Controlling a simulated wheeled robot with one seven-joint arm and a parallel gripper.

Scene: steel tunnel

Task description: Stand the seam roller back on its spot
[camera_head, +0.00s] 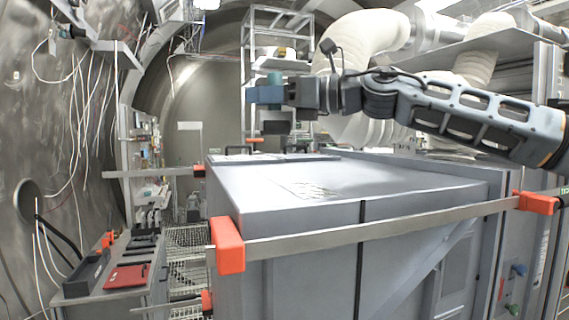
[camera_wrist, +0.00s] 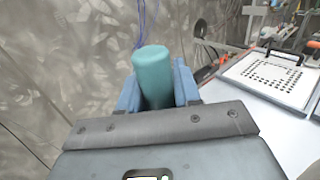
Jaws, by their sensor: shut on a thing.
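The seam roller shows as a teal cylinder (camera_wrist: 154,76) in the wrist view. My gripper (camera_wrist: 157,88) is shut on it, with a blue finger on each side. Its lower part is hidden between the fingers and behind the gripper body. In the head view my gripper (camera_head: 265,95) is held in the air above the far left part of the grey cabinet top (camera_head: 390,190). The teal roller (camera_head: 274,79) is small there and hard to tell from the blue fingers. I cannot make out which place is the roller's spot.
A panel with a dotted pattern and a black handle (camera_wrist: 270,76) lies at the right of the wrist view. Orange-ended rails (camera_head: 229,246) edge the cabinet. A side bench (camera_head: 125,262) holds a red item and dark trays. Most of the cabinet top is clear.

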